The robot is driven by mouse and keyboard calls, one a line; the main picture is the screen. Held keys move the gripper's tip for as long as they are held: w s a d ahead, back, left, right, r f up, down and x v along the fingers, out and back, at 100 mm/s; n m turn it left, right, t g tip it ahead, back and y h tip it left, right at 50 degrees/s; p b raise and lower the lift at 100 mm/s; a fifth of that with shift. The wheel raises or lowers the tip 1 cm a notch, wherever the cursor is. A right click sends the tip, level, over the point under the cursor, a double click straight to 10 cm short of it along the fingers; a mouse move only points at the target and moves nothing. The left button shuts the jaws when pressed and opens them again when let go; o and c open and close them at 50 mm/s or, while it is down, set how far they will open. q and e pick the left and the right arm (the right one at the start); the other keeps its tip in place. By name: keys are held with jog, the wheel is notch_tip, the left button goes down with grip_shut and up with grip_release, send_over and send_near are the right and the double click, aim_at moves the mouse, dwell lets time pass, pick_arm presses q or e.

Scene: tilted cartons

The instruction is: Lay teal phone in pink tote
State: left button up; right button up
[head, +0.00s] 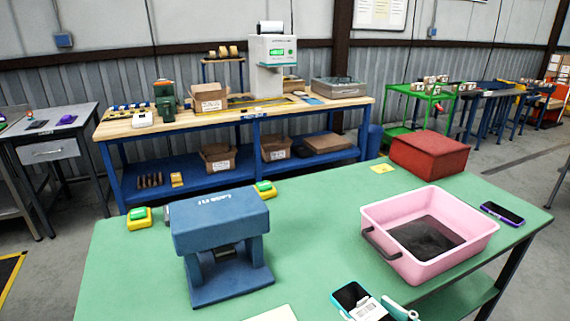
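A phone with a dark screen and a pale teal edge (350,294) lies at the front edge of the green table, low in the head view. Its lower part is covered by a white and grey piece, apparently my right gripper (384,309), cut off by the bottom of the picture. I cannot tell whether its fingers touch the phone or are open or shut. The pink tote (476,242) stands behind and to the right, open, with a dark bottom and a dark handle on its left side; it looks empty. My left gripper is not in view.
A purple-edged phone (502,213) lies right of the tote. A blue press-like machine (221,225) stands at left, with yellow-green button boxes (139,217) behind it. A red box (428,155) sits behind the tote. The green table (318,215) is clear between machine and tote.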

aim_at(343, 315)
jog(key=shift+w+a+f, duration=0.25)
jog(key=shift+a+f, duration=0.05)
jog(key=shift+f, duration=0.05)
jog(key=shift+w+a+f+m+t+h, duration=0.2)
jog(key=shift+w+a+m+h, duration=0.15)
jog(key=shift+a, duration=0.5)
jog(key=shift+w+a+f+m+t+h, duration=0.2)
jog(key=shift+w+a+h, duration=0.25)
jog(key=shift+a, duration=0.35)
jog(key=shift+w+a+f+m+t+h, duration=0.15)
jog(key=shift+w+a+m+h, duration=0.25)
jog(key=shift+a, duration=0.45)
jog(key=shift+w+d, duration=0.1)
jog(key=w+d+f, duration=0.1)
jog(key=w+f, duration=0.1)
jog(key=w, duration=0.2)
jog(key=w+d+f, duration=0.1)
jog(key=w+f, duration=0.2)
jog(key=w, duration=0.1)
jog(key=w+d+f, duration=0.1)
jog(key=w+f, duration=0.2)
jog(key=shift+w+d, duration=0.35)
jog(key=shift+w, duration=0.05)
jog(key=f, duration=0.1)
jog(key=w+f, duration=0.1)
jog(key=f, duration=0.1)
jog(key=shift+w+d+f, duration=0.1)
jog(key=shift+w+d, duration=0.1)
jog(key=shift+f, duration=0.65)
